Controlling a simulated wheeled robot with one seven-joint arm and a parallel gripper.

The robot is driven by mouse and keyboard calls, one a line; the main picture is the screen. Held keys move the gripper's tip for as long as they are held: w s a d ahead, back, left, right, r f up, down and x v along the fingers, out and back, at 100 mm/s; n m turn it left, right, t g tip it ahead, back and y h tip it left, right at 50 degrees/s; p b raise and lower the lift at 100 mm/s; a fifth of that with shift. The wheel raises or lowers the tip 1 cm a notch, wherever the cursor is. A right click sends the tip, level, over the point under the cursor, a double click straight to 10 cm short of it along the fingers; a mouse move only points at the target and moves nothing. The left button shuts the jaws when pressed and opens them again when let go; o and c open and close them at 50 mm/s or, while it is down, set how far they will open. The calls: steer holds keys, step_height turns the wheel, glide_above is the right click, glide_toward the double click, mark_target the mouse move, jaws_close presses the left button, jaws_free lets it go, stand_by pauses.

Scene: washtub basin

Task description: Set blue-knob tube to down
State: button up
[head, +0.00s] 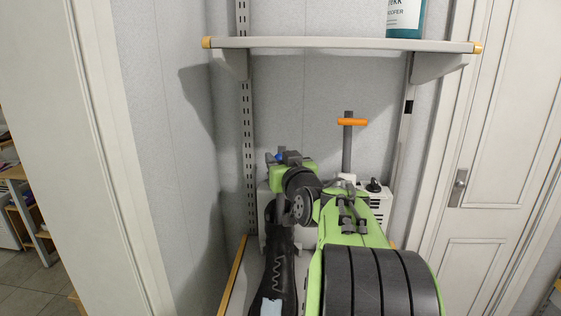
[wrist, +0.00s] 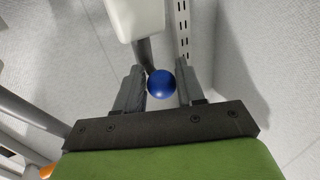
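The blue knob (wrist: 161,84) is a round ball between the two fingers of my gripper (wrist: 160,85) in the wrist view. A dark grey tube (wrist: 144,52) shows just behind it. The fingers stand apart, one on each side of the ball; the left finger looks very close to it, and I cannot tell whether it touches. In the head view, my gripper (head: 281,158) is at the left of the white unit, and only a speck of the blue knob (head: 278,158) shows. The rest of its tube is hidden behind my arm.
A dark upright tube (head: 347,145) with an orange handle (head: 352,122) stands at the right on the white unit (head: 378,200). A shelf (head: 340,43) with a teal bottle (head: 405,20) hangs above. A wall closes off the left; a door (head: 490,150) is at the right.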

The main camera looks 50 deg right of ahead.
steer(key=o, duration=0.3)
steer(key=shift+o, duration=0.2)
steer(key=shift+s, duration=0.1)
steer(key=b+v, duration=0.1)
steer(key=v, duration=1.4)
steer(key=shift+s, duration=0.25)
steer(key=shift+a, duration=0.1)
